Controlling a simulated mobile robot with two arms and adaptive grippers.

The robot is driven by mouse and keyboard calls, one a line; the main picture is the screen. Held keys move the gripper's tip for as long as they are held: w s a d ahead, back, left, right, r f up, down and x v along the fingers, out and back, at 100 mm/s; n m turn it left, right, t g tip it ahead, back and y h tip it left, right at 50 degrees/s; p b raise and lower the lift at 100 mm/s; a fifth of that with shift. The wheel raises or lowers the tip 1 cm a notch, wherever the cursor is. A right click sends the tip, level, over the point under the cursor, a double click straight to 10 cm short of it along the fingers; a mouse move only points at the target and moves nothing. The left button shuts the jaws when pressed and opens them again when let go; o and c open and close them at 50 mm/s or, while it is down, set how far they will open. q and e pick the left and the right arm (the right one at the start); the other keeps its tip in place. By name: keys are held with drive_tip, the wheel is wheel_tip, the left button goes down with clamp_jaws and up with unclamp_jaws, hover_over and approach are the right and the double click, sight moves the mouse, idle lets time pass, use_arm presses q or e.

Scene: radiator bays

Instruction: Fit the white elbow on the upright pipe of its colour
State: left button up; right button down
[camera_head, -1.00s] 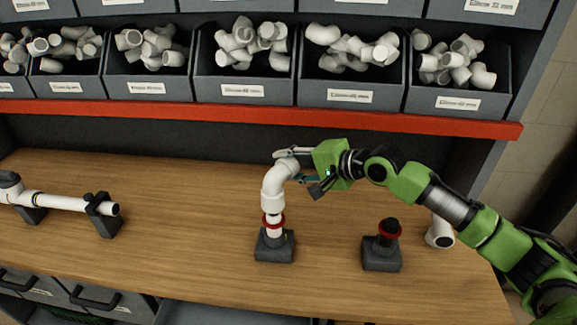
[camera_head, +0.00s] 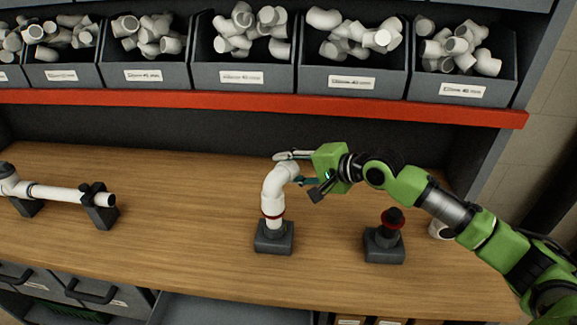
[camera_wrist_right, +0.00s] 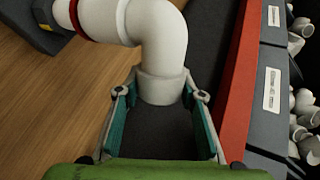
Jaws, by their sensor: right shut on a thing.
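The white elbow (camera_head: 275,187) is in my right gripper (camera_head: 294,168), whose fingers close on its upper, sideways end. Its lower end points down over the white upright pipe (camera_head: 273,225), which stands in a dark grey base (camera_head: 273,240). The elbow's lower rim is at the red ring around that pipe, with little or no gap showing. In the right wrist view, the elbow (camera_wrist_right: 160,35) sits between the teal finger pads, and its other end meets the red ring (camera_wrist_right: 75,15). My left gripper is out of view.
A black upright pipe (camera_head: 391,220) with a red ring stands in another base to the right. A white fitting (camera_head: 438,230) lies partly behind my right arm. A horizontal white pipe (camera_head: 65,195) on supports is at left. Bins of white fittings (camera_head: 241,76) stand above the red shelf edge (camera_head: 200,98).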

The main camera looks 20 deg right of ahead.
drive_tip(key=c, duration=1.3)
unclamp_jaws()
drive_tip(key=shift+o, duration=0.2)
drive_tip(key=v, duration=1.2)
